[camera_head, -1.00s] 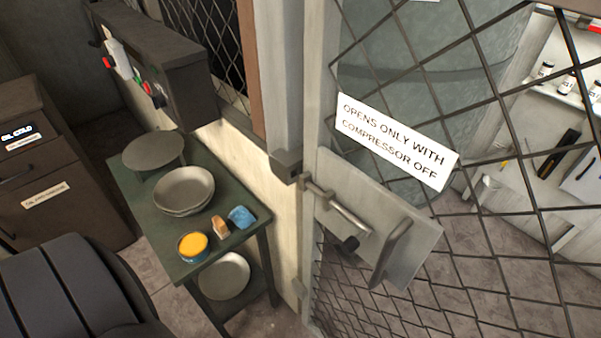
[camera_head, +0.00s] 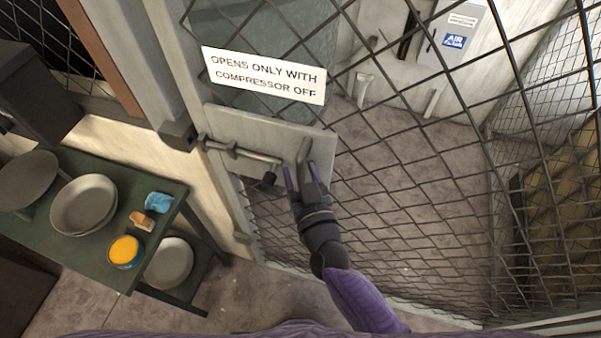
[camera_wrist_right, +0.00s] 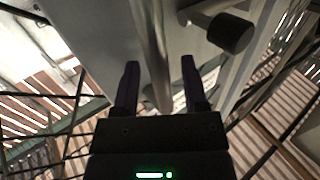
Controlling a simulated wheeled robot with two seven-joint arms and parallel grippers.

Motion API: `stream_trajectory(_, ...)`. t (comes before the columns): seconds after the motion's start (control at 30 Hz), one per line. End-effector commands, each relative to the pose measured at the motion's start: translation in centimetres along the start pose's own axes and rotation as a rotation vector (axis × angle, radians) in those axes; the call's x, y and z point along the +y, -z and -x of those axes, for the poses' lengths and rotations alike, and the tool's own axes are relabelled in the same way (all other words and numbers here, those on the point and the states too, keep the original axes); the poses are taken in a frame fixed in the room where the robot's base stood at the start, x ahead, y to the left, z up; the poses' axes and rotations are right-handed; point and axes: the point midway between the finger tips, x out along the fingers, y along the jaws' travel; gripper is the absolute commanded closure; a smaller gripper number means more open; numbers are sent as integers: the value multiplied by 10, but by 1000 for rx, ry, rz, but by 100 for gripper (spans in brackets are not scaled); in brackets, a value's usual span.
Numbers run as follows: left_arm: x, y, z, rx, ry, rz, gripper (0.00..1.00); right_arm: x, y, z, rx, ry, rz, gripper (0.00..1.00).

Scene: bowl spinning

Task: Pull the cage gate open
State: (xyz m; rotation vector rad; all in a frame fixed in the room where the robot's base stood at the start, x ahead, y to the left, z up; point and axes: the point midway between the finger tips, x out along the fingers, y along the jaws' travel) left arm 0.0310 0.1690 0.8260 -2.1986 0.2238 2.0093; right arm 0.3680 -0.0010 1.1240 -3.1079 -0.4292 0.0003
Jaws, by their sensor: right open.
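The cage gate (camera_head: 400,190) is a wire-mesh door with a sign reading "OPENS ONLY WITH COMPRESSOR OFF" (camera_head: 265,75). Below the sign is a grey lock plate (camera_head: 225,118) with a sliding bolt (camera_head: 240,152) and a bar handle (camera_head: 303,152). The gate looks closed against its post. My right gripper (camera_head: 299,172) is open at the lower part of the handle. In the right wrist view, the handle bar (camera_wrist_right: 150,50) runs between the two open fingers (camera_wrist_right: 160,85); I cannot tell whether they touch it. My left gripper is not in view.
Floor shows below the gate.

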Motion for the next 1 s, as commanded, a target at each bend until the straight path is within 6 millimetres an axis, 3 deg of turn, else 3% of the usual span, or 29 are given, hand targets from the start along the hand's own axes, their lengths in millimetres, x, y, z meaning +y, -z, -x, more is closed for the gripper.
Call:
stream_trajectory(0.1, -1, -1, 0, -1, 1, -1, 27, 0, 0, 0, 0, 0, 0, 44)
stream_trajectory(0.13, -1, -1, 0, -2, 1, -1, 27, 0, 0, 0, 0, 0, 0, 48)
stream_trajectory(0.3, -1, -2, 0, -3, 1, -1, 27, 0, 0, 0, -1, 0, 0, 84)
stream_trajectory(0.4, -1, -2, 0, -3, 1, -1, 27, 0, 0, 0, -1, 0, 1, 100)
stream_trajectory(1.0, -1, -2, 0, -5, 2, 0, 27, 0, 0, 1, -1, 0, 1, 100)
